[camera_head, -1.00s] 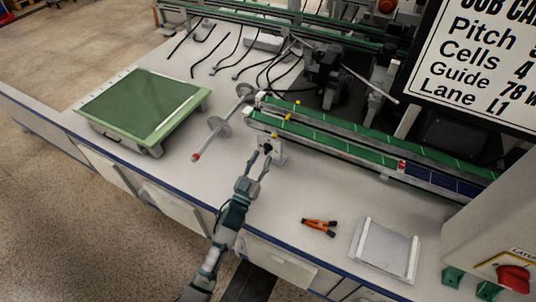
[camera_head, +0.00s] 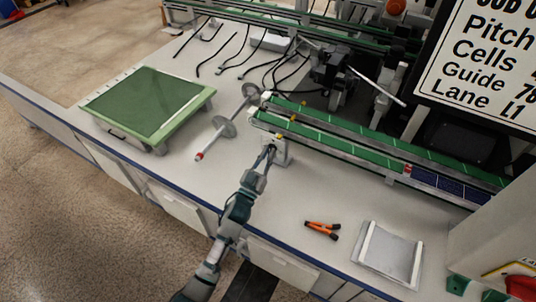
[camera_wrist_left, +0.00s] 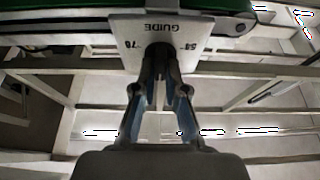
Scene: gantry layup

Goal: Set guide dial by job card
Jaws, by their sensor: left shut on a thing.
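The job card (camera_head: 480,75) hangs at the upper right of the head view, cut off by the frame; it shows Pitch, Cells, Guide 78 and Lane L1. The guide dial's plate (camera_wrist_left: 162,32) fills the top middle of the left wrist view, marked GUIDE with numbers at both sides, upside down. In the head view its white bracket (camera_head: 281,153) stands at the near end of the green conveyor. My left gripper (camera_head: 270,152) is shut on the dark dial knob (camera_wrist_left: 160,52) at the plate's centre, hiding most of it. My right gripper is not in view.
The green conveyor (camera_head: 345,151) runs right behind the dial. A green framed panel (camera_head: 147,104) lies at left, beside a rod with discs (camera_head: 223,127). A red knob (camera_head: 521,287) sits on the machine at lower right.

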